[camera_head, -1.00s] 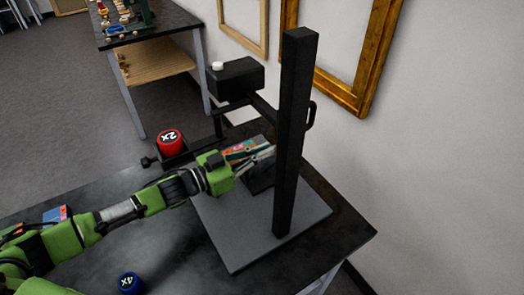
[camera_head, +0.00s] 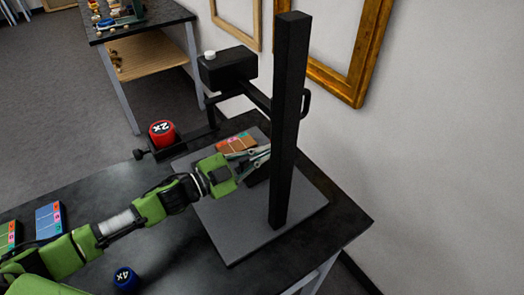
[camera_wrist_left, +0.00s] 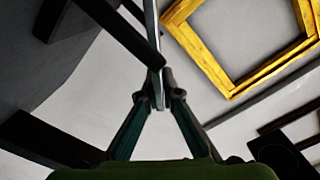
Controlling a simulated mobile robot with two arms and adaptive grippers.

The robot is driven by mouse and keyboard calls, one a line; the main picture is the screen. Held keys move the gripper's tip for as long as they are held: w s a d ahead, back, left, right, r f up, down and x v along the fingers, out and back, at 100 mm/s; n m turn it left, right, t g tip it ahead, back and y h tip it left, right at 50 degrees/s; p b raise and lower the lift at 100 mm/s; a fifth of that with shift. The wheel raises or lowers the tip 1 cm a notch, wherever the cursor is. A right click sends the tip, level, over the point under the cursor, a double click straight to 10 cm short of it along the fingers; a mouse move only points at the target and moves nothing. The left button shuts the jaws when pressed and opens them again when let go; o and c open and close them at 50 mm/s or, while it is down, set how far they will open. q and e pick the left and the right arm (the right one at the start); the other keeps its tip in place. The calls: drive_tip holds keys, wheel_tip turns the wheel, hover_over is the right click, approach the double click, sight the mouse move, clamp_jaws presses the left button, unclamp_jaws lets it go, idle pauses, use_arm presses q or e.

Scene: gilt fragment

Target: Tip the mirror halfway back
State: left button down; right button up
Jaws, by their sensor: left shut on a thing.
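The mirror (camera_wrist_left: 157,88) shows in the left wrist view as a thin, pale plate seen nearly edge-on. My left gripper (camera_wrist_left: 156,92) is shut on it, one finger on each side. In the head view the left gripper (camera_head: 262,153) reaches in from the left, low over the stand's grey base plate (camera_head: 238,235), beside the black column (camera_head: 287,120). The mirror's tilt is hard to read there, as fingers and column cover most of it. A dark part (camera_head: 256,172) shows just below the fingers. My right gripper is not in view.
A black housing (camera_head: 228,70) is on the column's side arm. An orange card (camera_head: 236,143) lies behind the gripper. A blue 4x pot (camera_head: 125,279) and a blue card (camera_head: 49,219) are on the dark table (camera_head: 165,255).

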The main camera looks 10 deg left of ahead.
use_arm(q)
drive_tip(key=shift+s+d+f+m, duration=0.1)
drive_tip(key=shift+s+f+m, duration=0.05)
drive_tip(key=shift+m, duration=0.25)
drive_tip(key=c, duration=2.2)
unclamp_jaws()
drive_tip(key=shift+c, duration=0.2)
drive_tip(key=v, duration=0.7)
drive_tip(key=shift+s, duration=0.2)
